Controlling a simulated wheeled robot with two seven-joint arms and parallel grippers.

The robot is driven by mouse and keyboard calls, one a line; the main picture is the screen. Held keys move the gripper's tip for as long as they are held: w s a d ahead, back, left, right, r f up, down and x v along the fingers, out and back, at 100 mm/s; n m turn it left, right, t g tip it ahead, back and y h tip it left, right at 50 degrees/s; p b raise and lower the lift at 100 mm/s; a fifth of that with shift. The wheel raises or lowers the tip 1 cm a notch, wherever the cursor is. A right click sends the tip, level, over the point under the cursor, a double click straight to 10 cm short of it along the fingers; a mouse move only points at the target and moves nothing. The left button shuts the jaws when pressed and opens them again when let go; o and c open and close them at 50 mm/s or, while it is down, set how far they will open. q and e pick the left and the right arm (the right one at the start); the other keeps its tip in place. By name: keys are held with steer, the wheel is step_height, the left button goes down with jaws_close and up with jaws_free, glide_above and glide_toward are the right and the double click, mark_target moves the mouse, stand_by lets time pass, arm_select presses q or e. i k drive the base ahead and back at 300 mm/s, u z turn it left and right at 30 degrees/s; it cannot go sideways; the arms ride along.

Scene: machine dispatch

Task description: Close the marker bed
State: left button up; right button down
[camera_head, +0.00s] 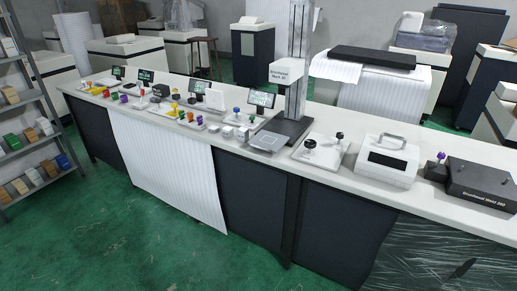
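A marking machine with a tall grey column and a white head (286,73) labelled with "Mark" stands on the long white counter, a little right of the middle. At its foot is a dark base (292,128). A flat silver-grey plate (264,142) lies at the front left of this base, close to the counter's front edge, and looks like the bed. It appears to stick out from the base, but I cannot tell how it is joined. Neither of my grippers is in view.
The white counter (345,179) runs diagonally across the view. To the machine's right are a white board with black knobs (320,152), a white box with a handle (387,162) and a dark unit (481,184). Small devices crowd the left. Green floor (170,240) is clear in front; a shelf (30,120) stands left.

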mark_target(267, 141)
steer(key=z, duration=0.55)
steer(key=i, duration=1.1)
steer(key=u, duration=0.2)
